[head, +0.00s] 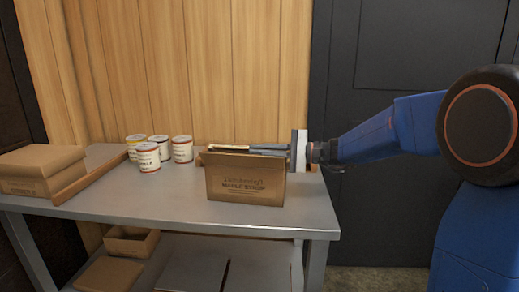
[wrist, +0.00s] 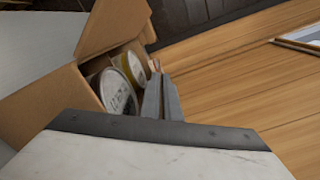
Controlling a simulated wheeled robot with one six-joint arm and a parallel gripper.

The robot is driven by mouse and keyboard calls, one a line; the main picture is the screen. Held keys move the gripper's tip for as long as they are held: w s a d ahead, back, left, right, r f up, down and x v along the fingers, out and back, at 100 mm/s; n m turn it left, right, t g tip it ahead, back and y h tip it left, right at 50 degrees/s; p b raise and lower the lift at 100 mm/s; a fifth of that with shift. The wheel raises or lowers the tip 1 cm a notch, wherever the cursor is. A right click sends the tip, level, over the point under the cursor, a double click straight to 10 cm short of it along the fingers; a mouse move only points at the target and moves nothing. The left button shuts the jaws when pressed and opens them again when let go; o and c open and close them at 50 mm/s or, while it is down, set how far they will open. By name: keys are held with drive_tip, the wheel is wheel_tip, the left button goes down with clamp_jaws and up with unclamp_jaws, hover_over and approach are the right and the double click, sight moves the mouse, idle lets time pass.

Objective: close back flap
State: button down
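A brown cardboard box (head: 245,182) printed with maple syrup lettering stands near the right end of the metal table. My gripper (head: 238,148) reaches in from the right, its fingers level across the box's top, toward the rear. In the wrist view the box (wrist: 48,108) is open at the top, with cans (wrist: 118,92) inside. A cardboard flap (wrist: 118,22) stands out from its upper edge; I cannot tell for sure whether this is the back flap. The gripper fingers (wrist: 158,85) look close together beside the cans, with no flap clearly held between them.
Several white cans (head: 148,158) stand left of the box on the table (head: 130,192). A closed carton (head: 40,168) and a long wooden strip (head: 100,176) lie further left. A wooden wall (head: 200,70) rises close behind. A lower shelf holds an open carton (head: 130,243).

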idle(0.4)
drive_tip(key=c, duration=2)
unclamp_jaws()
